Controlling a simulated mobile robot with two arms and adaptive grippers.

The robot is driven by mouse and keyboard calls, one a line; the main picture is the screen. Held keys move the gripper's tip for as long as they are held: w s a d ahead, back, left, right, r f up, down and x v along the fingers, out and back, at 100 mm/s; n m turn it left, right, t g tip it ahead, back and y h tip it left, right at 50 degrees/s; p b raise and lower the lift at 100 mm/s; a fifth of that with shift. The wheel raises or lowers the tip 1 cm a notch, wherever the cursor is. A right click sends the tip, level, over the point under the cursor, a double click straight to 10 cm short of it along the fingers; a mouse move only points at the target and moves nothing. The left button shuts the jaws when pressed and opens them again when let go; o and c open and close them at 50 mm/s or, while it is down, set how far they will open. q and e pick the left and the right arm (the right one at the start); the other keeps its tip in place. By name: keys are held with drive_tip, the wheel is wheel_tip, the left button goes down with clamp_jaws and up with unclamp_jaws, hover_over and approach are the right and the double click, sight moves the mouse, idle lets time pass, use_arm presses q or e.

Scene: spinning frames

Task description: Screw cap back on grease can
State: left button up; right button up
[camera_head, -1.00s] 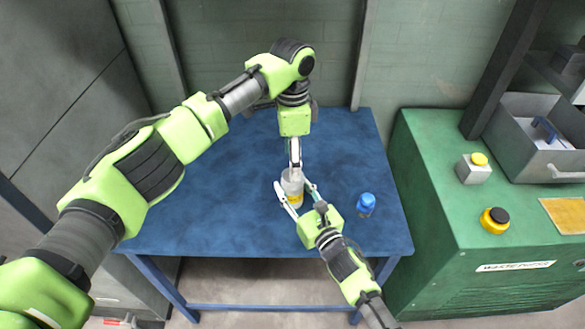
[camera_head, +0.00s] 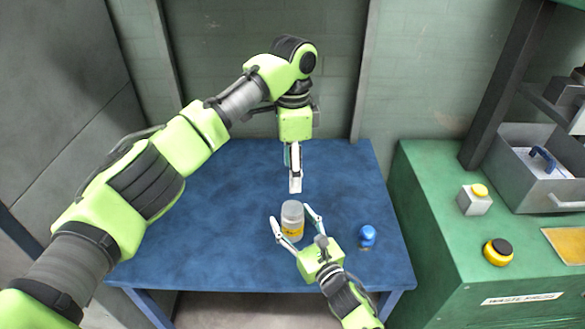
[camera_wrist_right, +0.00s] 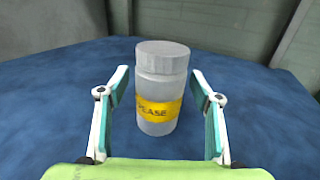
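The grease can (camera_head: 292,222) stands upright on the blue table, a pale jar with a yellow label. In the right wrist view the can (camera_wrist_right: 158,90) has the grey cap (camera_wrist_right: 162,50) on its top, looking level. My right gripper (camera_head: 289,214) is open, with one finger on each side of the can. In the right wrist view gaps show between the fingers (camera_wrist_right: 159,72) and the can. My left gripper (camera_head: 295,178) points down above and behind the can, clear of it. It holds nothing visible, and its finger opening is hidden by the side-on view.
A small blue-topped object (camera_head: 367,235) stands on the blue table (camera_head: 230,225), right of the can. The table's left side is clear.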

drive_tip(key=v, duration=1.2)
drive_tip(key=shift+f, duration=0.1)
